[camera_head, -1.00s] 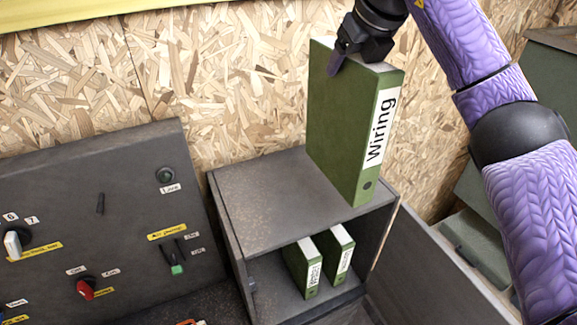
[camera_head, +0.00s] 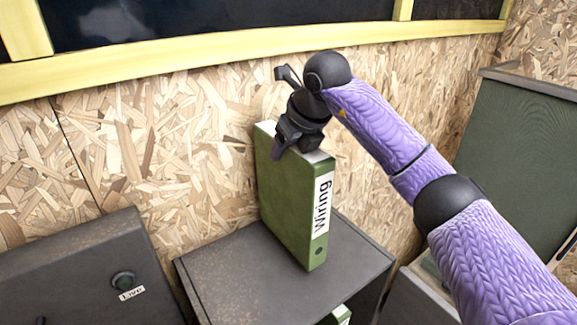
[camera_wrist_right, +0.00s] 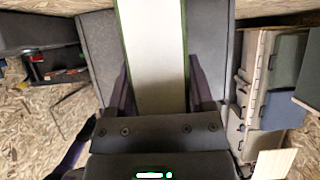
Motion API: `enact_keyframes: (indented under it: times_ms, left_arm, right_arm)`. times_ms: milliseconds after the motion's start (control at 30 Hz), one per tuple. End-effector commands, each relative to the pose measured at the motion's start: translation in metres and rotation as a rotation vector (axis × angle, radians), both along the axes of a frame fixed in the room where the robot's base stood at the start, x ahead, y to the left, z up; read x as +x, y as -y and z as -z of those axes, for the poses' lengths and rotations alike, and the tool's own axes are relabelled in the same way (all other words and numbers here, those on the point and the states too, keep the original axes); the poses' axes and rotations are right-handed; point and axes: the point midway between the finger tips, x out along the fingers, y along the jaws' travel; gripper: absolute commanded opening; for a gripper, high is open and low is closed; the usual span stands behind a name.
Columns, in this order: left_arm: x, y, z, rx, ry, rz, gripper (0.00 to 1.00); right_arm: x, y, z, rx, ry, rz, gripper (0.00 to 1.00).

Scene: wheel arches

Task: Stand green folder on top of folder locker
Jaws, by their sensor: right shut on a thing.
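The green folder (camera_head: 283,205), with a white spine reading "Wiring", is upright at the locker's top. My right gripper (camera_head: 296,148) is shut on its upper edge from above. In the right wrist view, the folder's pale top edge (camera_wrist_right: 155,50) runs between the two fingers of my right gripper (camera_wrist_right: 158,88). The folder locker (camera_head: 235,275) is a dark grey box against the chipboard wall. The folder's lower edge is over the locker top, near its right part; I cannot tell whether it touches. My left gripper is out of view.
Another green folder (camera_head: 338,316) shows partly inside the locker below. A dark panel (camera_head: 85,275) with a knob stands at the left. A dark green cabinet (camera_head: 520,150) stands at the right. The left part of the locker top is bare.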

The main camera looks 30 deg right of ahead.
Motion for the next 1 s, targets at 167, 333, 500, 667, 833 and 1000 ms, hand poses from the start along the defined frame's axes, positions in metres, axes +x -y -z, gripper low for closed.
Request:
enact_keyframes:
  times_ms: [167,333,500,667,833,1000]
  left_arm:
    - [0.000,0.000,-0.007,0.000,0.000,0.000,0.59]
    - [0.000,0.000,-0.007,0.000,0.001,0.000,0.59]
    - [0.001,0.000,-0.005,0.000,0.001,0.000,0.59]
    - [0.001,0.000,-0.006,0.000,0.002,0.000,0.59]
    - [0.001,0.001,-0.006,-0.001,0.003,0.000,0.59]
    - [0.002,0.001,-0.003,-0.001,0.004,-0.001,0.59]
  right_arm:
    - [0.000,0.000,0.025,0.000,-0.001,-0.001,0.00]
    - [0.000,0.000,0.029,0.000,0.002,-0.001,0.00]
    - [0.000,0.000,0.031,0.000,0.000,-0.001,0.69]
    - [0.000,0.000,0.031,0.000,0.000,-0.001,1.00]
    - [0.000,0.000,0.030,0.000,0.000,-0.001,1.00]
    - [-0.005,0.001,0.020,-0.001,0.003,0.000,1.00]
